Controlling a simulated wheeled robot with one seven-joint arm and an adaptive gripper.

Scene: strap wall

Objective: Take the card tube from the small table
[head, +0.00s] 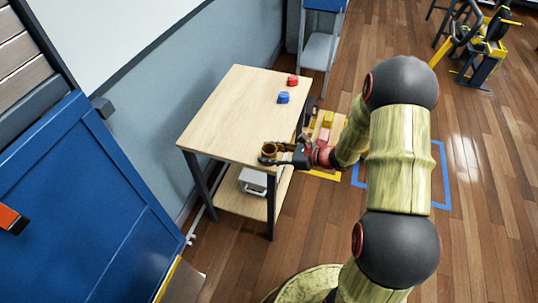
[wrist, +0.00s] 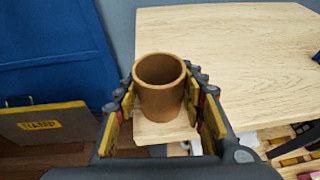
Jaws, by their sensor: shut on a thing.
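The card tube (wrist: 160,92) is a short brown open-topped cylinder, upright between my fingers in the wrist view. In the head view the tube (head: 269,149) shows at the near right edge of the small table (head: 225,115), which has a pale wooden top and dark legs. My gripper (wrist: 160,110) is shut on the tube, with yellow pads on its left and right sides; in the head view it reaches in from the right (head: 275,155). I cannot tell whether the tube's base touches the tabletop.
A red item (head: 292,81) and a blue item (head: 283,98) stand toward the table's far end. A grey case (head: 253,181) sits on the lower shelf. A blue panel (head: 85,200) stands at the left.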

